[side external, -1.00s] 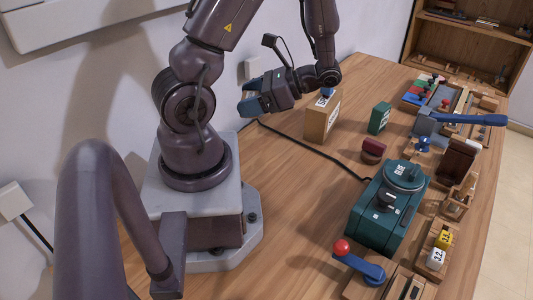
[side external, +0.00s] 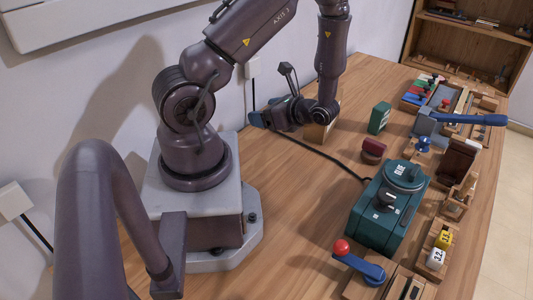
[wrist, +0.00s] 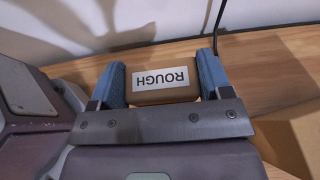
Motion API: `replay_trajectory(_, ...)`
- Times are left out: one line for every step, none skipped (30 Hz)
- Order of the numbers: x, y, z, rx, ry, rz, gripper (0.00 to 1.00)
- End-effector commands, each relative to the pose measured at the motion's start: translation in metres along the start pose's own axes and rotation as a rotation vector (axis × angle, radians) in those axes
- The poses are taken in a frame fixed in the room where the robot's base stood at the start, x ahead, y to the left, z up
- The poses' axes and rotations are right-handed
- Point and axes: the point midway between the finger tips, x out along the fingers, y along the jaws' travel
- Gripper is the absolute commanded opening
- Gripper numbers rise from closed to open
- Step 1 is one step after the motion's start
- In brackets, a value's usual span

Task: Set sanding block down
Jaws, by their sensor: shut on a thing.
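The sanding block (wrist: 165,98), tan with a white label reading "ROUGH", sits between the two blue fingers of my gripper (wrist: 163,78) in the wrist view. The fingers press on its two ends. In the side external view my gripper (side external: 262,119) is low over the back of the table, near the wall, pointing left. The block is hidden there behind the gripper. I cannot tell whether it touches the table.
A tan wooden box (side external: 321,131) stands right behind my wrist, partly covered. A green block (side external: 379,117), a maroon block (side external: 373,150) and a teal machine (side external: 389,209) stand farther right. A black cable (side external: 333,160) crosses the table. The wooden top (side external: 285,205) is clear in front.

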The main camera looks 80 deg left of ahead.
Motion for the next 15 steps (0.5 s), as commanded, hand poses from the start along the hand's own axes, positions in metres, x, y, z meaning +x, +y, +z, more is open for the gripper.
replay_trajectory(0.004, 0.000, -0.008, 0.004, -0.002, 0.001, 0.48)
replay_trajectory(0.005, 0.000, -0.011, 0.002, -0.001, 0.000, 0.48)
replay_trajectory(0.006, 0.000, -0.015, 0.001, -0.001, 0.000, 0.48)
replay_trajectory(0.007, 0.000, -0.018, 0.002, -0.001, 0.001, 0.48)
replay_trajectory(0.009, 0.000, -0.021, 0.002, 0.000, 0.001, 0.48)
replay_trajectory(0.011, 0.000, -0.026, 0.002, -0.001, 0.001, 0.48)
replay_trajectory(0.012, 0.000, -0.030, 0.001, 0.000, 0.001, 0.48)
replay_trajectory(0.015, 0.000, -0.035, 0.003, -0.001, 0.001, 0.48)
replay_trajectory(0.017, 0.000, -0.041, 0.003, -0.001, 0.001, 0.48)
replay_trajectory(0.019, 0.000, -0.045, 0.002, 0.000, 0.001, 0.48)
replay_trajectory(0.021, 0.000, -0.049, 0.002, 0.000, 0.002, 0.48)
replay_trajectory(0.022, 0.000, -0.054, 0.001, 0.000, 0.002, 0.48)
replay_trajectory(0.024, 0.000, -0.057, 0.000, 0.000, 0.002, 0.48)
replay_trajectory(0.024, -0.001, -0.059, -0.001, 0.000, 0.001, 0.48)
replay_trajectory(0.025, -0.001, -0.061, 0.000, 0.000, 0.000, 0.48)
